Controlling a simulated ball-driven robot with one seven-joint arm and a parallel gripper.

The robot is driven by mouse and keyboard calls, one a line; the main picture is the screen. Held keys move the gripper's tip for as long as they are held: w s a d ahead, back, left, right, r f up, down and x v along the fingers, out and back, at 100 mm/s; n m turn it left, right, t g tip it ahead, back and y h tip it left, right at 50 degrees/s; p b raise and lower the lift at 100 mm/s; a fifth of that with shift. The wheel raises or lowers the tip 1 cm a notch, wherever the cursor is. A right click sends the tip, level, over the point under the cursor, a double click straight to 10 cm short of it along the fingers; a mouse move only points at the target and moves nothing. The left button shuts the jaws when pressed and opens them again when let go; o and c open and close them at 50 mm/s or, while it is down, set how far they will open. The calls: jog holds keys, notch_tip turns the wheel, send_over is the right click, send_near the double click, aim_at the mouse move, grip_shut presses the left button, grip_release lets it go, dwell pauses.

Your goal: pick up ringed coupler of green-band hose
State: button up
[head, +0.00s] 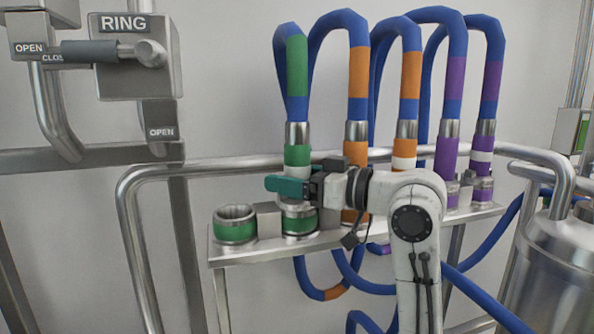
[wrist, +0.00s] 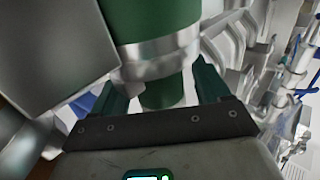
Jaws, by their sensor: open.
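The green-band hose (head: 297,65) hangs down to a green coupler (head: 298,154) with a pale ring low on it, partly hidden by my gripper. My gripper (head: 284,186) is open, at the lower part of this coupler and above a green-banded socket (head: 299,224). In the wrist view, a green cylinder with a metal collar (wrist: 160,62) stands between the two spread fingers of my gripper (wrist: 162,92). Gaps show beside it, and no clear grip is visible. Whether either finger touches it I cannot tell.
An empty green-banded socket (head: 235,228) sits left on the metal shelf (head: 245,257). Orange (head: 356,152) and purple (head: 446,155) couplers stand close on the right. A pipe rail (head: 215,164) runs behind. A RING box (head: 135,75) with a handle is upper left.

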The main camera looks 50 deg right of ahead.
aim_at(308, 130)
jog(key=shift+w, duration=0.55)
jog(key=shift+a, duration=0.1)
jog(key=c, duration=1.3)
jog(key=shift+o, duration=0.2)
jog(key=shift+r, duration=0.15)
jog(key=shift+r+b, duration=0.4)
jog(key=shift+r, duration=0.5)
jog(key=s+r, duration=0.1)
jog(key=r, duration=0.1)
jog(key=s+r+b, duration=0.1)
jog(key=s+r, duration=0.2)
jog(key=r, duration=0.1)
jog(key=shift+s+d+r, duration=0.2)
jog(key=shift+s+r, duration=0.1)
jog(key=shift+s, duration=0.05)
jog(key=s+r+b, duration=0.2)
jog(key=s+r, duration=0.2)
jog(key=s, duration=0.5)
jog(key=shift+s+d+r, duration=0.2)
jog(key=shift+d, duration=0.15)
